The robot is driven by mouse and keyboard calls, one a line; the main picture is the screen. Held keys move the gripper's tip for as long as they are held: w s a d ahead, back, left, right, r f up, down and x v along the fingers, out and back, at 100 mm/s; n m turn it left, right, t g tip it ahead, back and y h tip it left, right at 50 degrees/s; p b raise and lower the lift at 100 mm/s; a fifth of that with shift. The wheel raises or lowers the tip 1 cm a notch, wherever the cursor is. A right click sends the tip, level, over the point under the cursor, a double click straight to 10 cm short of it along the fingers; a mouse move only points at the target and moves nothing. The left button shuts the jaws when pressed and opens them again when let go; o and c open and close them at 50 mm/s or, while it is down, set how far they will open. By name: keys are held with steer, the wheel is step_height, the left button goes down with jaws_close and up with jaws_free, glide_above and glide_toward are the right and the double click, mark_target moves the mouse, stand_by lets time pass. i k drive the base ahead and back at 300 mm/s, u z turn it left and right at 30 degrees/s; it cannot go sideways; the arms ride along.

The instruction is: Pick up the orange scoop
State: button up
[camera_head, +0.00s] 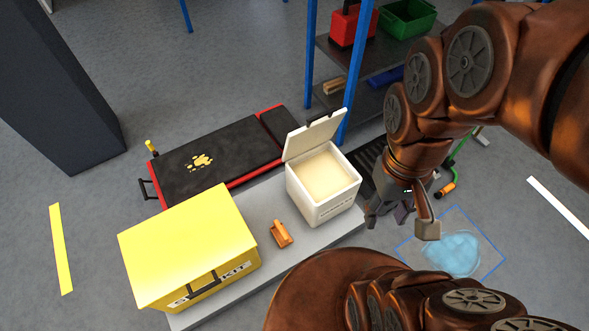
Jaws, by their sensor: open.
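The orange scoop (281,234) lies on a low grey bench (236,282), between a yellow kit box (190,245) and an open white bin (325,203). It is small in the picture and its exact shape is hard to tell. My gripper (402,222) is open with nothing seen between its fingers. It hangs to the right of the white bin, well apart from the scoop.
The white bin's lid stands open, with pale material inside. A black creeper (220,165) with a red edge lies behind the bench. A blue puddle (455,253) is on the floor at right. A shelf (375,60) stands behind. My arm covers the lower right.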

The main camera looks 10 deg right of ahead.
mark_target(280, 233)
steer(key=z, duration=0.5)
steer(key=k, duration=1.2)
steer(key=u, duration=0.35)
steer(key=i, duration=0.75)
steer(key=z, duration=3.7)
steer(key=k, duration=0.4)
steer(key=u, duration=0.4)
